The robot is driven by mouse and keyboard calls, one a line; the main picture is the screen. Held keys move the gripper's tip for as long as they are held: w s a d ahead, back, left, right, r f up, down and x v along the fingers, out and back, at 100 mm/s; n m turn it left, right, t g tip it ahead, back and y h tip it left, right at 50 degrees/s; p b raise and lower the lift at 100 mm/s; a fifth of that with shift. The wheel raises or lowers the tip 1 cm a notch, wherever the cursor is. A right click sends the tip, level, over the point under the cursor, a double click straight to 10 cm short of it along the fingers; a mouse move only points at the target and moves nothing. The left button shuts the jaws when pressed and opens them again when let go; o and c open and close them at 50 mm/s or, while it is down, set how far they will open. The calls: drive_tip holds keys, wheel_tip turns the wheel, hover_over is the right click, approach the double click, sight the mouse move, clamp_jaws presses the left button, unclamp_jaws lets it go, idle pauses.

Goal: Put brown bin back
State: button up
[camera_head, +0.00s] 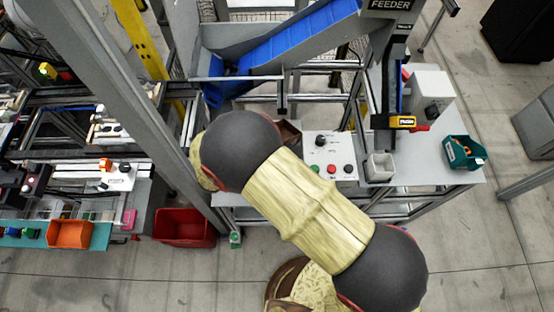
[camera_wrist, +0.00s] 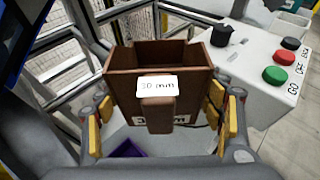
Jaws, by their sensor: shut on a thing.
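The brown bin (camera_wrist: 125,87) fills the middle of the wrist view, upright, with a white "30 mm" label on its front. My gripper (camera_wrist: 162,120) has its yellow-padded fingers on the left and right sides of the bin and is shut on it. The bin looks empty in the part of its inside that shows. In the head view only a small part of the brown bin (camera_head: 290,130) shows beside my arm, which hides the rest and my gripper. Whether the bin touches the surface under it I cannot tell.
A control box (camera_head: 328,153) with red and green buttons stands right of the bin. A light grey bin (camera_head: 380,167) and a teal bin (camera_head: 463,152) are farther right. A purple bin (camera_wrist: 130,150) shows below. Frame posts and the blue feeder chute (camera_head: 290,45) stand close by.

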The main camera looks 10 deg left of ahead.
wheel_tip(320, 180, down, 13)
drive_tip(key=shift+r+b, duration=0.2)
drive_tip(key=shift+b, duration=0.25)
drive_tip(key=shift+f+b, duration=0.45)
drive_tip(key=shift+f, duration=0.2)
drive_tip(key=o, duration=1.1)
drive_tip(key=shift+r, duration=0.1)
drive_tip(key=shift+c, duration=0.2)
drive_tip(key=shift+o, duration=0.6)
